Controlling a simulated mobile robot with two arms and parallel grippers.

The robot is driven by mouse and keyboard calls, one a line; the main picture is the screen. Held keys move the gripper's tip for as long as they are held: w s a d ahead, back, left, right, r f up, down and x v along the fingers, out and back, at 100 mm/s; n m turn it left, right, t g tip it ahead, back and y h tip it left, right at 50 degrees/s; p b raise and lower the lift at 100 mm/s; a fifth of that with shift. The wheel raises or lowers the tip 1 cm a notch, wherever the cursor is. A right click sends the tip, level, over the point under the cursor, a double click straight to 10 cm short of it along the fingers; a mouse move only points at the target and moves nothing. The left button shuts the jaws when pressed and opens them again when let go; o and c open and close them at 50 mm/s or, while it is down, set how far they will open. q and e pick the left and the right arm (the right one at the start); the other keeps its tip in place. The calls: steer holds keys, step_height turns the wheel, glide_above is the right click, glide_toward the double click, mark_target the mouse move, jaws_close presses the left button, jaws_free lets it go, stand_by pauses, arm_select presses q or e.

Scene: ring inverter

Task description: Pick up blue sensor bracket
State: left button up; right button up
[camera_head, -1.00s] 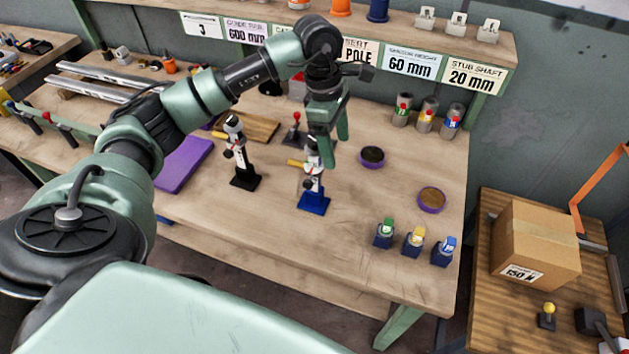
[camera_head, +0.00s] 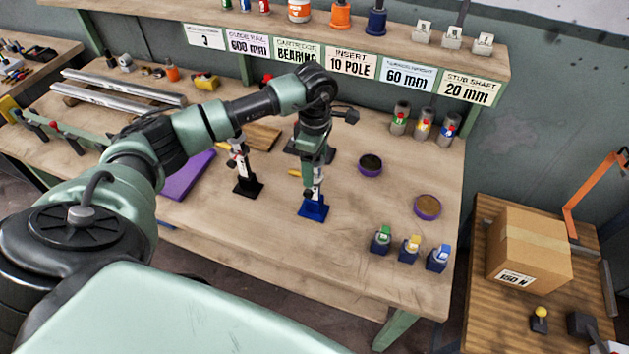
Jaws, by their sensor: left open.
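A small bracket with a blue top (camera_head: 440,255) stands on a dark block at the table's right front corner, the rightmost of three alike. The others have a green top (camera_head: 382,237) and a yellow top (camera_head: 411,245). My left gripper (camera_head: 308,182) is open and points down, left of these brackets and well apart from them. It is just above or behind a clamp stand with a blue base (camera_head: 313,208) and partly hides that stand's upper part. Contact there cannot be told. My right gripper is not in view.
A black-based clamp stand (camera_head: 247,188) is left of my gripper. A labelled shelf (camera_head: 350,40) runs along the back. The table's front middle is clear.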

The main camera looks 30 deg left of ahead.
arm_select(q)
steer(key=shift+c, duration=0.3)
jaws_close()
steer(key=shift+r, duration=0.2)
